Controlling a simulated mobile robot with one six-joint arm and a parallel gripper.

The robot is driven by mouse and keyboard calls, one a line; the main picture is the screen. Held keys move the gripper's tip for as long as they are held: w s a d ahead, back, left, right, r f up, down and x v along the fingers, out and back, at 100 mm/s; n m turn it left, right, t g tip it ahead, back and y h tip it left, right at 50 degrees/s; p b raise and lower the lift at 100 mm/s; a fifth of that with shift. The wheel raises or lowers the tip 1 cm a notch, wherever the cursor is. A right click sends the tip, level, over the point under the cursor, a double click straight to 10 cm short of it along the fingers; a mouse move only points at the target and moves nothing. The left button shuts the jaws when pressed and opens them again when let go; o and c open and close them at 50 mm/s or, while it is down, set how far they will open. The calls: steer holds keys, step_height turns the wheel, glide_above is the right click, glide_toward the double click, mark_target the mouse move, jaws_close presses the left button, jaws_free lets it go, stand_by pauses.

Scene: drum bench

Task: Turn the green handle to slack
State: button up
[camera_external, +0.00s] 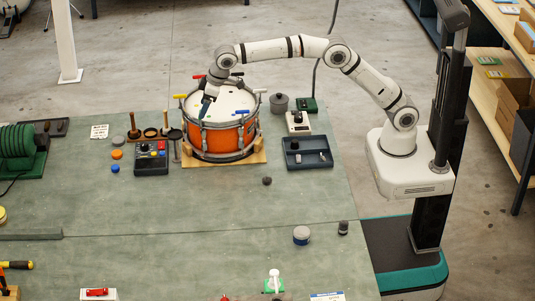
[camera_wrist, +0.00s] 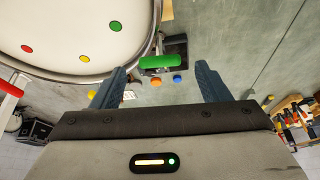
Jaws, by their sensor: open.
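The orange drum (camera_external: 222,141) with a white head stands on a wooden board on the bench. Coloured handles sit around its rim. The green handle (camera_wrist: 160,61) shows in the wrist view at the rim, lying crosswise between and slightly beyond my fingertips. My gripper (camera_wrist: 160,74) is open, with one finger on each side of the handle and a gap at both ends. In the external view my gripper (camera_external: 205,108) points down at the drum's left front, and I cannot make out the green handle there.
Yellow (camera_external: 180,96), red (camera_external: 199,76) and blue (camera_external: 241,111) handles stand around the rim. A dark button box (camera_external: 152,161) is left of the drum, with orange and blue discs beside it. A dark tray (camera_external: 307,155) is at right.

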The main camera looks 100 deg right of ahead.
steer(key=shift+x, duration=1.5)
steer(key=shift+c, duration=0.3)
steer(key=c, duration=0.9)
